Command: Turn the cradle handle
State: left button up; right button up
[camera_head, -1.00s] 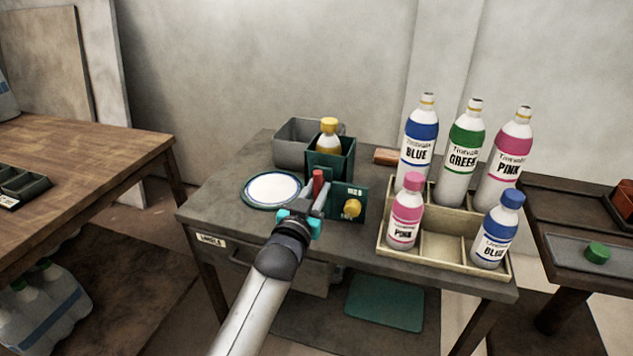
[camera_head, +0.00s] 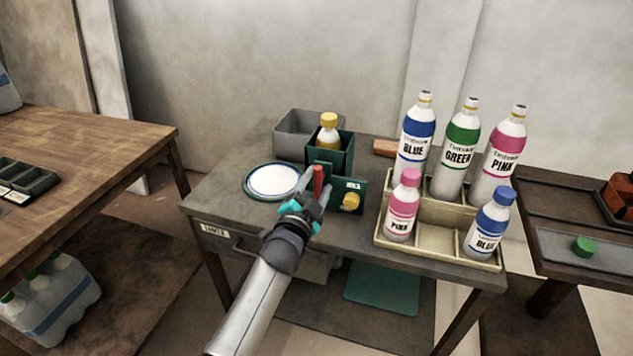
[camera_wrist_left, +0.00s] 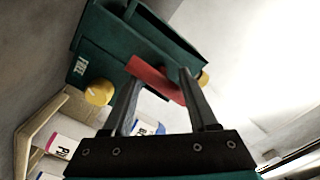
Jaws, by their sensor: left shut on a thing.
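The cradle (camera_head: 342,160) is a dark green box on the grey table, with a yellow-capped bottle (camera_head: 328,133) upright in it. Its red handle (camera_head: 318,180) sticks up at the front left, beside a panel with a yellow knob (camera_head: 350,202). My left gripper (camera_head: 317,178) reaches in from the front and is shut on the red handle. In the left wrist view the red handle (camera_wrist_left: 157,80) crosses slantwise between the two fingers (camera_wrist_left: 163,88), under the green cradle body (camera_wrist_left: 100,40). My right gripper is not in view.
A white round plate (camera_head: 273,181) lies left of the cradle and a grey bin (camera_head: 290,135) behind it. A beige crate (camera_head: 385,238) with several labelled bottles stands to the right. The table's front left corner is clear.

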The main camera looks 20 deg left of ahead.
pick_arm(q)
jog(key=shift+o, duration=0.9)
jog(key=shift+m, duration=1)
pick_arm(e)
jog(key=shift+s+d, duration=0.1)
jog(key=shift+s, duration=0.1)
pick_arm(q)
jog(key=shift+o, duration=0.2)
jog(key=o, duration=1.3)
jog(key=shift+c, duration=0.2)
jog(key=shift+s, duration=0.15)
jog(key=s+p, duration=0.2)
jog(key=s, duration=0.3)
jog(key=shift+s+a+r, duration=0.1)
jog(key=shift+s+a, duration=0.05)
jog(key=shift+s, duration=0.05)
jog(key=p, duration=0.2)
send_near(316, 185)
jog(key=shift+s+a, duration=0.1)
jog(key=shift+s, duration=2.3)
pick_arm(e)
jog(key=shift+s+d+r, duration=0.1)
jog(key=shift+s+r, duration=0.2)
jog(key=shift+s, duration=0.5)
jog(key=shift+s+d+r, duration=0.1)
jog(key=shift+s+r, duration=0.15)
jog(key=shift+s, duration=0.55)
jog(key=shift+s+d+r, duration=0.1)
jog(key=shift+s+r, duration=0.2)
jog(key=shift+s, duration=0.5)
